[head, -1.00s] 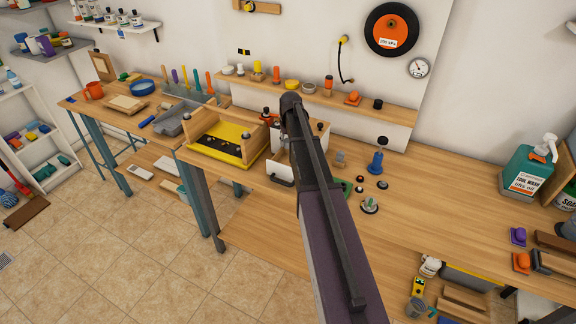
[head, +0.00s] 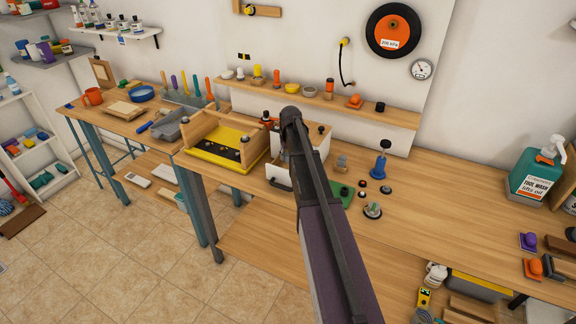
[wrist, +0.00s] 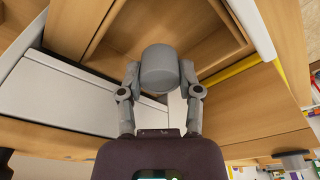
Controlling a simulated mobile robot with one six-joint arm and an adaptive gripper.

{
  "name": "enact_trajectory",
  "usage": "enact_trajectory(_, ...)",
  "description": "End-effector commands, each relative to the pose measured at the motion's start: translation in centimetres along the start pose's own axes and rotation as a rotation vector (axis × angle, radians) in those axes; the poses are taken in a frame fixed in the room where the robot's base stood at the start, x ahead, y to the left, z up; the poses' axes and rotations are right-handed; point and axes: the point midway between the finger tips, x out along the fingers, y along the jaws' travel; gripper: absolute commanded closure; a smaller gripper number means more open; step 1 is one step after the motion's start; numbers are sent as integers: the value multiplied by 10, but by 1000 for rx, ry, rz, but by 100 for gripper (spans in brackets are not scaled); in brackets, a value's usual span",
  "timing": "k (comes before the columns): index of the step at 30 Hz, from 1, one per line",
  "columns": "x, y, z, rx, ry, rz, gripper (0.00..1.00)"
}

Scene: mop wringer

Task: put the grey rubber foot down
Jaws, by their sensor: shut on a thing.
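The grey rubber foot (wrist: 160,68) is a short, round grey block in the wrist view. My gripper (wrist: 160,76) is shut on it, one finger on each side. Behind the foot in that view is the open inside of a wooden box (wrist: 215,30); I cannot tell how far apart they are. In the head view my arm covers the gripper and the foot, in front of a white-fronted box on the bench.
A green mat (head: 341,194), small knobs and a blue-handled tool (head: 380,166) lie right of my arm. The bench's right middle (head: 450,195) is mostly clear.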

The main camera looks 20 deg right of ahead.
Motion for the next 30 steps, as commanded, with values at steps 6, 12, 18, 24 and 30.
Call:
enact_trajectory(6, 8, 0, 1, 0, 0, 0, 93)
enact_trajectory(12, 26, 1, 4, 1, 0, 0, 93)
enact_trajectory(18, 41, 1, 6, 1, 0, 0, 93)
enact_trajectory(24, 45, 1, 7, 1, 0, 0, 93)
enact_trajectory(30, 44, 1, 7, 1, 0, 0, 93)
